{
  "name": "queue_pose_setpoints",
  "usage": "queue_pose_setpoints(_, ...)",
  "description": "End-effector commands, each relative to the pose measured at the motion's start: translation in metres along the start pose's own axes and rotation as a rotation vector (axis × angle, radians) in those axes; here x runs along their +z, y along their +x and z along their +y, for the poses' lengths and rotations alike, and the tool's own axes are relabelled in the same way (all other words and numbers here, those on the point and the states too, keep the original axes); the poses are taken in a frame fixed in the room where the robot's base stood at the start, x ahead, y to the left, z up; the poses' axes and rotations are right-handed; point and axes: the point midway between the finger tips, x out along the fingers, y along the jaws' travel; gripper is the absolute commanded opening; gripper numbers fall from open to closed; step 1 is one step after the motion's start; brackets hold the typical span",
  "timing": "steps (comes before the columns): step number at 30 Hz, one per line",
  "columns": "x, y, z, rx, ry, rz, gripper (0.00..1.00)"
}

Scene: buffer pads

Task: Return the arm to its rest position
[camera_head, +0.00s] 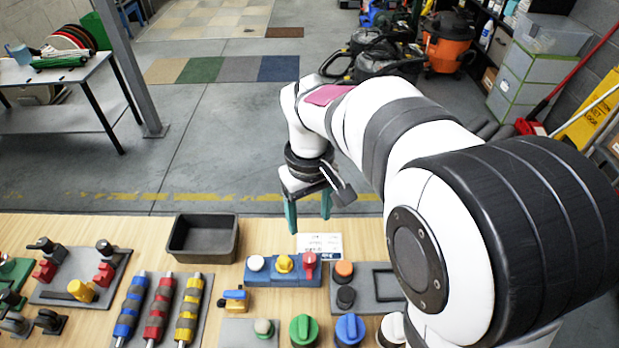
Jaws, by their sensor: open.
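My arm comes in from the right and reaches toward the middle of the head view. My gripper (308,212) points down near the far edge of the wooden table (60,228), with its two green fingers apart and nothing between them. It appears to be above the table and behind the blue block (285,279) with white, yellow and red knobs. A white label (319,245) lies just in front of it on the table. How high the fingertips are is hard to tell.
A dark empty tray (203,238) stands left of the gripper. A grey pad (368,287) holds orange and black knobs. Green (304,330) and blue (350,330) knobs stand at the front. Blue, red and yellow bars (159,310) and levers fill the left side.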

Motion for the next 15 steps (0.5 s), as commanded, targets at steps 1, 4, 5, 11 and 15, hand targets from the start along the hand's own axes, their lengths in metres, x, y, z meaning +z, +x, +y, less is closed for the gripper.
queue_pose_setpoints(1, 0.0, 0.0, 0.0, 0.0, 0.0, 0.0, 0.67)
queue_pose_setpoints(4, 0.0, 0.0, 0.0, 0.0, 0.0, 0.0, 0.67)
queue_pose_setpoints(5, 0.0, 0.0, 0.0, 0.0, 0.0, 0.0, 0.67)
queue_pose_setpoints(11, 0.078, -0.025, 0.0, -0.047, 0.299, 0.006, 0.67)
queue_pose_setpoints(15, 0.172, -0.026, -0.021, -0.115, 0.69, -0.003, 0.67)
